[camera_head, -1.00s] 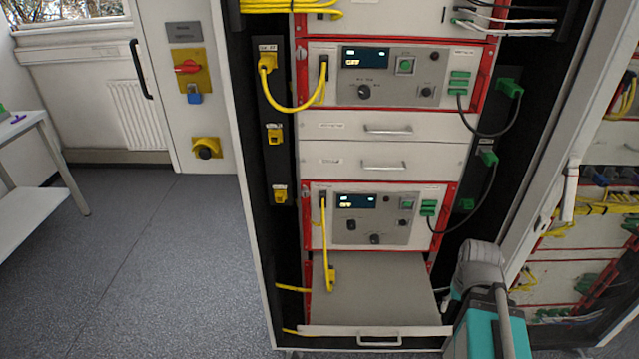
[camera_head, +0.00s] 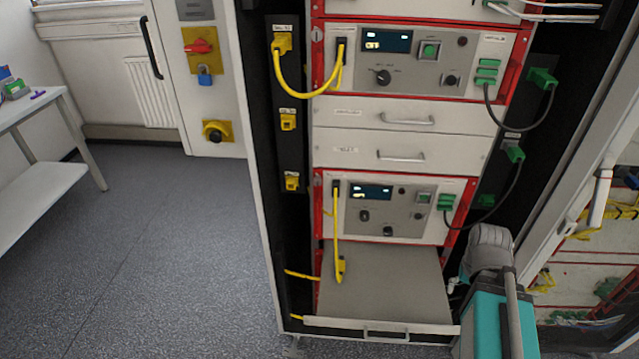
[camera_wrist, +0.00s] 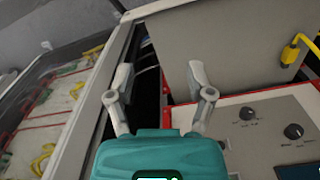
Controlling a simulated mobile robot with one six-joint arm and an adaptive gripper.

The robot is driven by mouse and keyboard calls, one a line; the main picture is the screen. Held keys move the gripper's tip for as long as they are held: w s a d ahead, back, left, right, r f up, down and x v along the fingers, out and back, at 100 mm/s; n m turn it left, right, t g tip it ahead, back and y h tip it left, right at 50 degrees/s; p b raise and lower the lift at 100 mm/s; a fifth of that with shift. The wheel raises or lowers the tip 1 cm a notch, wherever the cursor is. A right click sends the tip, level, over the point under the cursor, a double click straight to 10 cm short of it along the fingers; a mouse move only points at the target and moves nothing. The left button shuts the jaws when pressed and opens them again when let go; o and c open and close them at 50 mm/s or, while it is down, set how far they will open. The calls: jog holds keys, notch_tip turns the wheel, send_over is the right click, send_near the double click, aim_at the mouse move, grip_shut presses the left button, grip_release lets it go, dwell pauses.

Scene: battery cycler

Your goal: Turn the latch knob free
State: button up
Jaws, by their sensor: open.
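My gripper (camera_wrist: 158,80) is open and empty in the wrist view, its two grey fingers spread apart. Between and beyond the fingers is the dark gap at the rack's side, with pale cables. In the head view my grey and turquoise arm hides most of the gripper; a pale fingertip (camera_head: 453,285) shows beside the lower right of the rack. I cannot tell which part is the latch knob.
A grey pull-out shelf (camera_head: 390,280) with a front handle sits below the lower unit. A yellow cable (camera_head: 336,235) hangs over it. Green leads (camera_head: 518,175) loop at the rack's right, near a pale door frame (camera_head: 590,205). Floor (camera_head: 170,250) at the left is clear.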

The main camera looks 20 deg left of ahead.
jog(key=w+a+n+t+h+b, duration=0.1)
jog(key=w+a+t+h+b, duration=0.25)
jog(key=w+a+t, duration=0.2)
jog(key=n+t+y+b, duration=0.5)
jog(key=n+t+y, duration=0.3)
jog(key=n+t, duration=0.35)
send_near(318, 184)
jog(key=s, duration=0.3)
jog(key=shift+s+d+f+m, duration=0.2)
jog(key=shift+s+m, duration=0.1)
jog(key=shift+m, duration=0.05)
jog(key=shift+w, duration=0.1)
jog(key=shift+r+x, duration=0.1)
jog(key=shift+x, duration=3.3)
jog(key=shift+r+x, duration=0.15)
jog(key=shift+x, duration=3.2)
jog(key=shift+d, duration=0.15)
